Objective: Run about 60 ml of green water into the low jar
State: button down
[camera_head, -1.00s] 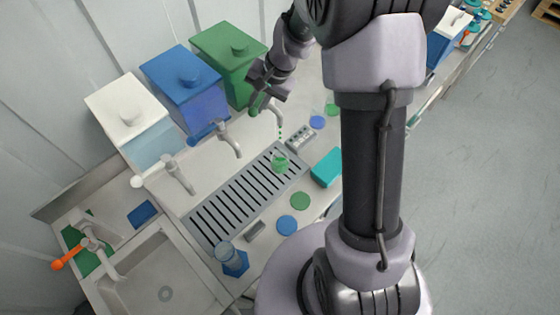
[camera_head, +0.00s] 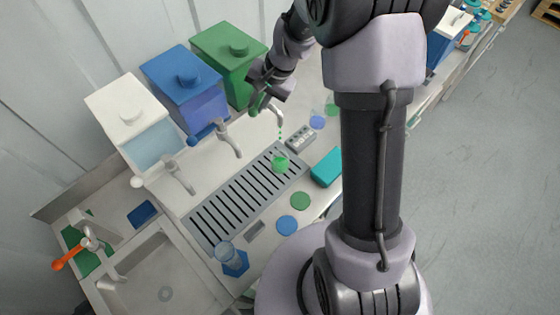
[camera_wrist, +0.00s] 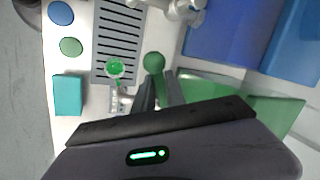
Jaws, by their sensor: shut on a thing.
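The low jar (camera_head: 280,166) stands on the drip tray under the green vessel's spout and holds green water; it also shows from above in the wrist view (camera_wrist: 115,68). Green drops (camera_head: 280,134) fall in a line from the spout (camera_head: 278,113) into it. The green vessel (camera_head: 226,68) stands at the back, right of the blue one. My gripper (camera_head: 262,97) is shut on the green tap lever (camera_wrist: 158,88), whose round green knob (camera_wrist: 153,62) sticks out past the fingertips. The exact level in the jar is too small to read.
The blue vessel (camera_head: 184,86) and white vessel (camera_head: 130,115) have their own taps. The slotted drip tray (camera_head: 188,217) holds the jar. The sink (camera_head: 150,272) is at lower left.

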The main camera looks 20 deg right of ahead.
dwell(0.5)
jog(key=m+p, duration=0.1)
jog(key=m, duration=0.1)
jog(key=w+a+m+t+h+p, duration=0.1)
jog(key=m, duration=0.1)
jog(key=w+m+h+p, duration=0.1)
jog(key=m, duration=0.1)
jog(key=shift+w+a+r, duration=0.1)
jog(key=shift+a+r, duration=0.05)
jog(key=shift+a, duration=0.15)
jog(key=c, duration=1.5)
grip_release()
jog(key=shift+o, duration=0.6)
jog(key=shift+w+a, duration=0.1)
